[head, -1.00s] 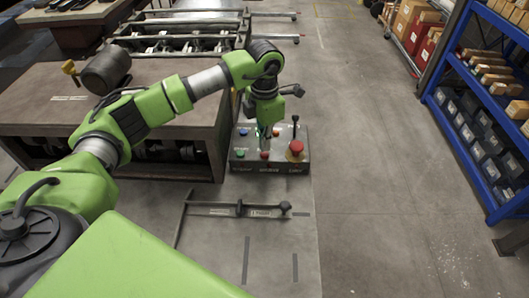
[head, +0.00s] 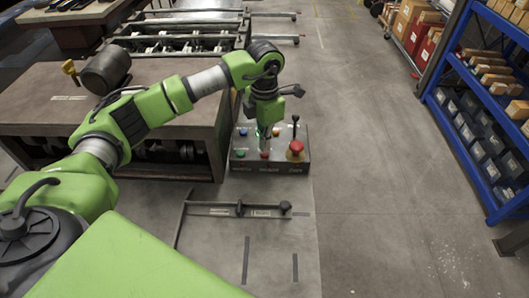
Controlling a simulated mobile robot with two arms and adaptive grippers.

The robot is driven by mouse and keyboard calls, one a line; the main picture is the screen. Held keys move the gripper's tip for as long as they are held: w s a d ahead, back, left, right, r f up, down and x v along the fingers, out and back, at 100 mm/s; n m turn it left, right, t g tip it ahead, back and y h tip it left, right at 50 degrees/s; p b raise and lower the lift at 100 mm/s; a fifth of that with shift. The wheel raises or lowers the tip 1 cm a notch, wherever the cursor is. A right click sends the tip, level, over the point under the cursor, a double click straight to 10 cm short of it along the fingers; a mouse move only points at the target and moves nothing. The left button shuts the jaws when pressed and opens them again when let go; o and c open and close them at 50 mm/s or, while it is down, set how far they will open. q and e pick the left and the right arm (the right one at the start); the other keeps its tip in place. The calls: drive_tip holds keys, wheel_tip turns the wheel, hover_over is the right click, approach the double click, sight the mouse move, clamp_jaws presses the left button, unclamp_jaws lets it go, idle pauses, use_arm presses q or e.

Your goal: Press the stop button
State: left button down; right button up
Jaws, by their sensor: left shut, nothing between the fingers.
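A grey control box (head: 282,168) stands on the floor beside the machine. On it are a large red mushroom button (head: 296,147) at the right and a smaller red button (head: 265,155) at the front middle. Their labels are too small to read, so I cannot tell which is marked stop. My left gripper (head: 264,145) points down over the middle of the box, shut and empty. Its tips are just behind the small red button and left of the mushroom button; I cannot tell whether they touch anything. My right gripper is out of view.
The box also has a blue button (head: 243,132), a green button (head: 240,153) and an upright black lever (head: 295,127) behind the mushroom button. A machine table (head: 40,110) stands to the left. A foot bar (head: 225,206) lies in front. Open floor is to the right, before blue shelving (head: 460,130).

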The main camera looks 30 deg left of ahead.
sight(265, 153)
use_arm(q)
drive_tip(key=shift+f+b, duration=0.8)
drive_tip(key=shift+f, duration=0.3)
drive_tip(key=shift+r, duration=0.1)
drive_tip(key=shift+r+p, duration=2)
drive_tip(key=shift+r, duration=1.45)
drive_tip(key=shift+f, duration=0.1)
